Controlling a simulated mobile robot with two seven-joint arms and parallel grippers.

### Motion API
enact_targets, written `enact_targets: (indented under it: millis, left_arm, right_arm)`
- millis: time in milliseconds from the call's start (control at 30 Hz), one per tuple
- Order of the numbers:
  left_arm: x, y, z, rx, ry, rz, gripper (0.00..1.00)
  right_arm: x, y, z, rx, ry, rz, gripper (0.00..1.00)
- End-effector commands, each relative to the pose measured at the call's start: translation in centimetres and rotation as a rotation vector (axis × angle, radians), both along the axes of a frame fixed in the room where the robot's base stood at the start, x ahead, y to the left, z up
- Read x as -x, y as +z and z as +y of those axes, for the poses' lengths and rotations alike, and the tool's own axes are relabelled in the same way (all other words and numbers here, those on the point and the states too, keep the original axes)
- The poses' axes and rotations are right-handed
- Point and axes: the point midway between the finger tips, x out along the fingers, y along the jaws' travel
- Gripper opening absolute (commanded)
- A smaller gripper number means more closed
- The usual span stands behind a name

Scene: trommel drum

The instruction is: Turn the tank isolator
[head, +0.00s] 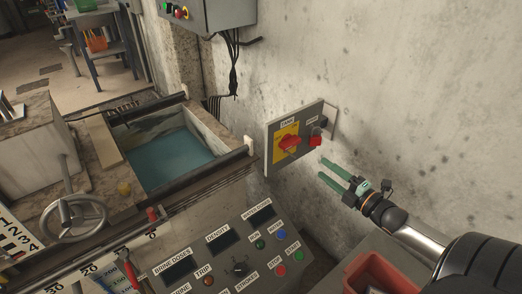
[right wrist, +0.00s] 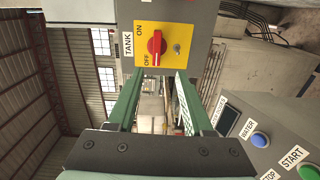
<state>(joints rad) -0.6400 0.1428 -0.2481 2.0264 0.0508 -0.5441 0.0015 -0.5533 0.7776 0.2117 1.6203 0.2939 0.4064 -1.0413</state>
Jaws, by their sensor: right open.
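The tank isolator is a red rotary knob (head: 289,143) on a yellow plate (head: 279,151), on a grey box on the concrete wall. In the right wrist view the red knob (right wrist: 156,45) shows close up, sideways, with ON, OFF and TANK labels and a small round metal part beside it. My right gripper (head: 321,168), with green fingers, is open and empty, to the right of and below the knob in the head view. In the right wrist view its fingertips (right wrist: 159,74) stand apart just below the plate, not touching the knob. My left gripper is not in view.
A second red control (head: 315,139) sits on the same box, right of the knob. Below is a sloped control panel (head: 225,253) with buttons and displays. A water tank (head: 165,160) and handwheel (head: 73,217) stand left. A red bin (head: 377,274) is under my right arm.

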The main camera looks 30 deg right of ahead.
Motion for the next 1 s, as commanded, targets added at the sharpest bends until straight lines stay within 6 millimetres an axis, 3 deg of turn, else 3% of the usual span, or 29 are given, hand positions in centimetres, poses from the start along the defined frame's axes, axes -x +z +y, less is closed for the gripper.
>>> enact_targets:
  millis: [233, 700, 1000]
  left_arm:
    - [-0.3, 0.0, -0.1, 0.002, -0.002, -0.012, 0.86]
    - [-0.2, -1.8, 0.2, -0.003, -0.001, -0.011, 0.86]
    - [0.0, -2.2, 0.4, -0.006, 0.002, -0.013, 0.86]
  right_arm:
    - [-1.6, 0.4, -0.3, 0.027, 0.004, -0.019, 0.51]
    - [-8.4, 0.3, 0.4, 0.026, 0.003, -0.018, 0.51]
    - [-11.6, 0.3, 0.6, 0.026, 0.003, -0.017, 0.51]
